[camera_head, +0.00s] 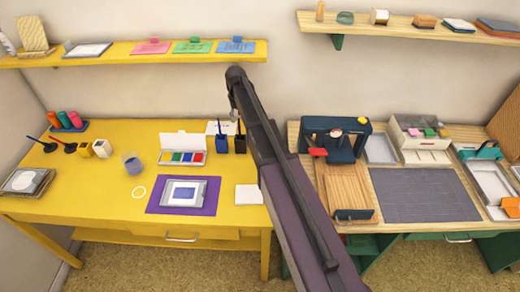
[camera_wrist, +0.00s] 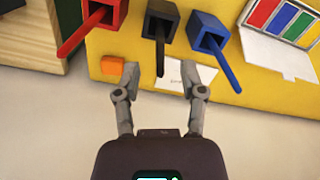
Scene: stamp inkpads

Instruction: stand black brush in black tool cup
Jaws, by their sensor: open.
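The black tool cup (camera_wrist: 157,20) is in the upper middle of the wrist view, between a red cup (camera_wrist: 102,14) and a blue cup (camera_wrist: 208,33). The black brush (camera_wrist: 160,58) is in the black cup, its handle leaning out toward my camera. In the head view the black cup (camera_head: 240,144) stands beside the blue cup (camera_head: 222,145) at the back of the yellow table. My gripper (camera_wrist: 160,82) is open and empty, its fingers on either side of the handle's end in the picture; the depth gap is unclear. My arm hides the red cup in the head view.
A small orange block (camera_wrist: 124,74) and a white card (camera_wrist: 187,76) lie near the cups. A paint box (camera_head: 183,156) stands to the left on the yellow table (camera_head: 100,190). A yellow shelf (camera_head: 120,58) hangs above. A wooden workbench (camera_head: 380,230) is at right.

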